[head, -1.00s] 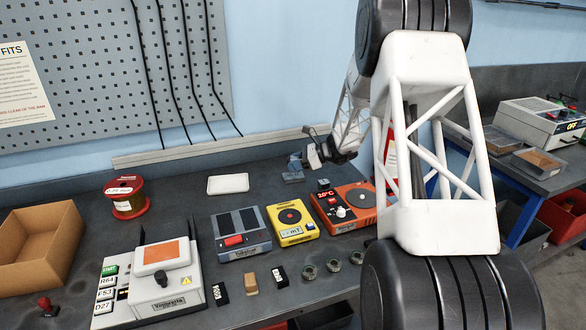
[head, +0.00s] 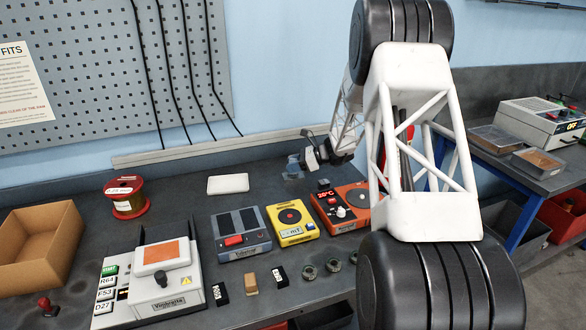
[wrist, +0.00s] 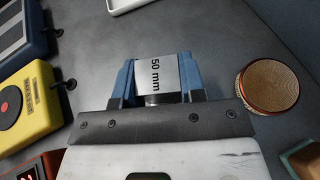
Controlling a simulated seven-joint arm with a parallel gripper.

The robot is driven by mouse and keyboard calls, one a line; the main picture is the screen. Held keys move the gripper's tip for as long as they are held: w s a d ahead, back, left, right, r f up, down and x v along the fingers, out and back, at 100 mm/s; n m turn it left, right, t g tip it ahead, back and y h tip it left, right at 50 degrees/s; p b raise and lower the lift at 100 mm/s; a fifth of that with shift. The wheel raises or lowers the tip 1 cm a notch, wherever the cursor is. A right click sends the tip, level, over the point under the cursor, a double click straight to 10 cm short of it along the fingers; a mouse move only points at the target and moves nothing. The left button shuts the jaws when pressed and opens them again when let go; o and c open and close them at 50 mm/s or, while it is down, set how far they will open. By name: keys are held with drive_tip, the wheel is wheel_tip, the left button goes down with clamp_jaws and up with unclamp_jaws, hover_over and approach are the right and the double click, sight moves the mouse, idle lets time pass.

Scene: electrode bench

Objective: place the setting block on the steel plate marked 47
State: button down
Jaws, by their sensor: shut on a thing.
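The setting block (wrist: 150,72), a pale block marked "50 mm", is between the blue fingers of my gripper (wrist: 156,80) in the wrist view. The gripper is shut on it. In the head view my gripper (head: 293,166) is at the back of the bench, behind the yellow and blue-grey devices. The block is too small to make out there. I cannot tell whether the block touches the surface below it. I cannot pick out a steel plate marked 47 in either view.
A yellow device (head: 291,224), a blue-grey device (head: 240,238) and an orange device (head: 345,205) stand in front of my gripper. A white tray (head: 228,184) and a wire spool (head: 126,197) are to its left. The bench around the tray is clear.

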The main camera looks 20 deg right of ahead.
drive_tip(key=shift+f, duration=0.6)
drive_tip(key=shift+f, duration=0.15)
drive_tip(key=c, duration=0.7)
unclamp_jaws()
drive_tip(key=shift+d+r, duration=0.2)
drive_tip(key=v, duration=1.1)
drive_tip(key=shift+s+d+r, duration=0.15)
drive_tip(key=shift+s+d, duration=0.05)
